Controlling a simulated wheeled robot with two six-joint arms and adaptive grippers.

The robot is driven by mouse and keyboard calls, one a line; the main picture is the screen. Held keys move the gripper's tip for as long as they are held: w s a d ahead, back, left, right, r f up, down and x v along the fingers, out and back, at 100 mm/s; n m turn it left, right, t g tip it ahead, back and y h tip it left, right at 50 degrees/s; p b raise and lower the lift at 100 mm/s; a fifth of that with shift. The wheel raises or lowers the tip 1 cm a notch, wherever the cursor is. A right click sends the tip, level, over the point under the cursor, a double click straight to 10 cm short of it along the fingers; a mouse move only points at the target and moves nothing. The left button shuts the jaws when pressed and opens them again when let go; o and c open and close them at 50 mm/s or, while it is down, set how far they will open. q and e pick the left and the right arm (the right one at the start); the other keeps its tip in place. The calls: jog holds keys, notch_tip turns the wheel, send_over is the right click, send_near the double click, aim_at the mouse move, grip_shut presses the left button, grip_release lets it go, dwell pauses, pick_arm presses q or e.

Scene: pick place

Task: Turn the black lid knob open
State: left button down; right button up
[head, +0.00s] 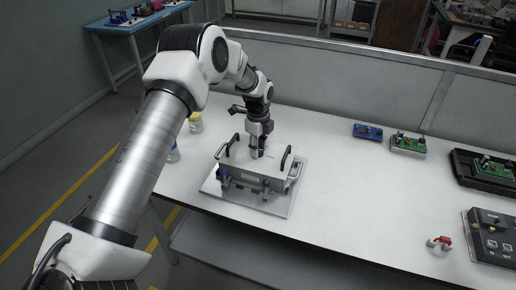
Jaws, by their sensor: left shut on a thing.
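A grey metal box (252,179) with black handles on its lid stands on a light base plate (279,207) near the front left of the white table. My left gripper (258,152) points straight down at the middle of the lid, between the handles. It is shut on the black lid knob, which the fingers mostly hide. I cannot tell how far the knob is turned. My right gripper is out of view.
Two small jars (195,122) stand left of the box. Circuit boards (408,144), a black tray (480,172), a control box (490,238) and a small red-handled part (440,242) lie to the right. The table's middle is clear. A low partition (350,80) runs behind.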

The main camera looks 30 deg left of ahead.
pick_arm(q)
jog(key=shift+s+f+m, duration=0.2)
jog(key=shift+f+m, duration=0.05)
jog(key=shift+m, duration=0.65)
jog(key=c, duration=0.8)
grip_release()
jog(key=shift+w, duration=0.1)
jog(key=shift+r, duration=0.15)
jog(key=shift+r, duration=0.3)
notch_tip(320, 180, up, 11)
